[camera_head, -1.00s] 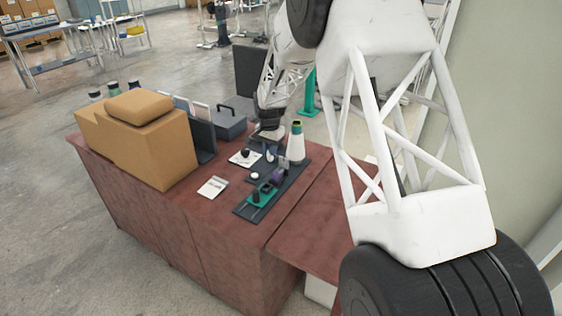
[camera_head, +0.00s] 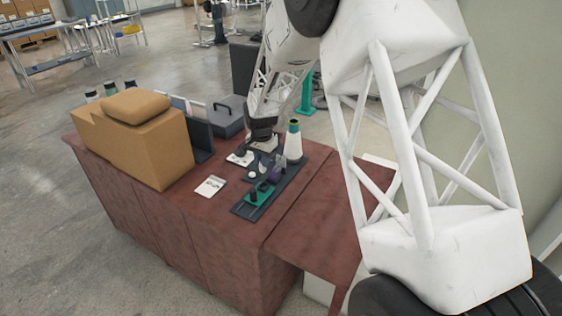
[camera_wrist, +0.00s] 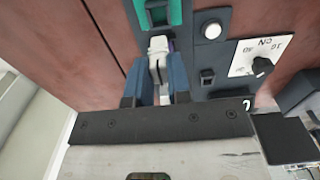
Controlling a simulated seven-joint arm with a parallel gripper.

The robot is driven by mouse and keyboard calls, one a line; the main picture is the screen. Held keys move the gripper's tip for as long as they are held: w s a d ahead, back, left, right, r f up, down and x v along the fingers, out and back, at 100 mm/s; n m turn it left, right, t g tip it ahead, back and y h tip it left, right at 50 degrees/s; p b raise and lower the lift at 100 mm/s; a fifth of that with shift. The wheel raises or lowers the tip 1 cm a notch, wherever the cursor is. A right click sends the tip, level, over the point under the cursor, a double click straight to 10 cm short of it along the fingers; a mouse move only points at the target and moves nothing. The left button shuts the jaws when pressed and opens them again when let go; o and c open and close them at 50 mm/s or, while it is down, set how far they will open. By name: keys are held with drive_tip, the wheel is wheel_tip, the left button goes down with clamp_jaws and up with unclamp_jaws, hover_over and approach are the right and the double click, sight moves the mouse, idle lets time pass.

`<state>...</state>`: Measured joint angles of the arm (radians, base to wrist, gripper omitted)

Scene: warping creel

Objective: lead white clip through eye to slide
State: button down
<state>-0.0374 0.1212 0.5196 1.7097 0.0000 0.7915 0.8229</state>
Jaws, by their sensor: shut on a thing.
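In the wrist view the white clip (camera_wrist: 158,46) is between the blue fingers of my gripper (camera_wrist: 160,68), which are shut on it. The green slide (camera_wrist: 155,13) lies just beyond the clip at the top edge. In the head view the slide (camera_head: 260,195) sits at the near end of a dark board. My gripper (camera_head: 263,145) is over the far part of the board, beside the white cone. A small purple part (camera_head: 275,176) stands between them, and a bit of purple shows behind the clip. I cannot clearly make out the eye or whether the clip is in it.
A white button (camera_wrist: 211,30) and a dial on a white plate (camera_wrist: 243,64) are right of the clip. A note card (camera_head: 210,186) and cardboard box (camera_head: 140,145) are at left. The front tabletop is clear.

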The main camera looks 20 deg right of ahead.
sight(263, 171)
drive_tip(key=shift+s+a, duration=0.1)
drive_tip(key=shift+s, duration=0.1)
drive_tip(key=shift+f, duration=0.2)
drive_tip(key=shift+f, duration=2.4)
drive_tip(key=shift+f, duration=1.35)
idle(1.1)
drive_tip(key=c, duration=0.7)
unclamp_jaws()
drive_tip(key=shift+c, duration=0.2)
drive_tip(key=shift+r, duration=0.15)
drive_tip(key=shift+r, duration=3.35)
